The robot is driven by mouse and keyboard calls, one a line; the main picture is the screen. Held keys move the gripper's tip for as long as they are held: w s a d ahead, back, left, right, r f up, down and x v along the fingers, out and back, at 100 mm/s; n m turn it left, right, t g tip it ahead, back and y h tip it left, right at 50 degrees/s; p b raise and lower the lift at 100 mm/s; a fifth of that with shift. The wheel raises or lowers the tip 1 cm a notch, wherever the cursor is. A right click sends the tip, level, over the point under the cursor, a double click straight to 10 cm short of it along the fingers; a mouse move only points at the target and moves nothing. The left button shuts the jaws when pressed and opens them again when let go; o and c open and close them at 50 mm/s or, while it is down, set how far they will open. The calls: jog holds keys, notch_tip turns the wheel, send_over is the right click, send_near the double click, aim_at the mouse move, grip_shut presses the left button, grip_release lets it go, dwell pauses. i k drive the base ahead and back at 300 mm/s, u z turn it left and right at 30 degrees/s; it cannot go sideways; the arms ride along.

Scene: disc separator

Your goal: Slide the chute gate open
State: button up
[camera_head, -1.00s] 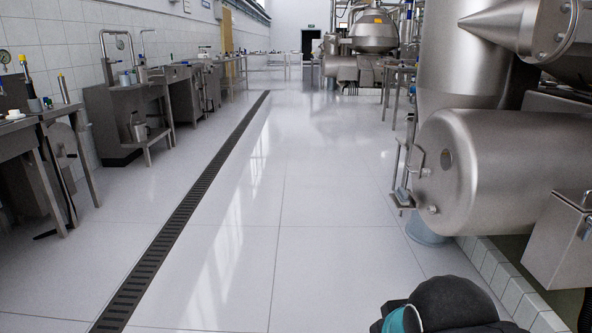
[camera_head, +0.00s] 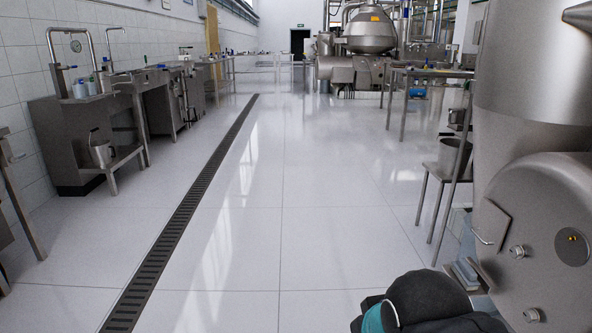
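No part that I can tell for certain as the chute gate shows. A steel machine (camera_head: 545,225) with a rounded housing and a conical upper part stands close at the right, cut off by the picture edge. A flat plate (camera_head: 492,222) with a small bar handle (camera_head: 483,238) is on its left side; I cannot tell whether this is the gate. Another large steel machine (camera_head: 371,35) with a domed bowl stands far off at the back. My gripper is out of view; only a black and teal part of my arm shows at the bottom right.
The white tiled floor (camera_head: 310,220) is open ahead. A dark drain grate (camera_head: 185,200) runs along it. Steel sinks and benches (camera_head: 85,140) line the left wall. A steel table (camera_head: 432,73) and a stand with a bucket (camera_head: 453,158) are at the right.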

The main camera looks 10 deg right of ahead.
aim_at(460, 116)
jog(key=z, duration=0.35)
jog(key=i, duration=1.85)
jog(key=z, duration=1.15)
jog(key=i, duration=1.25)
jog(key=z, duration=0.45)
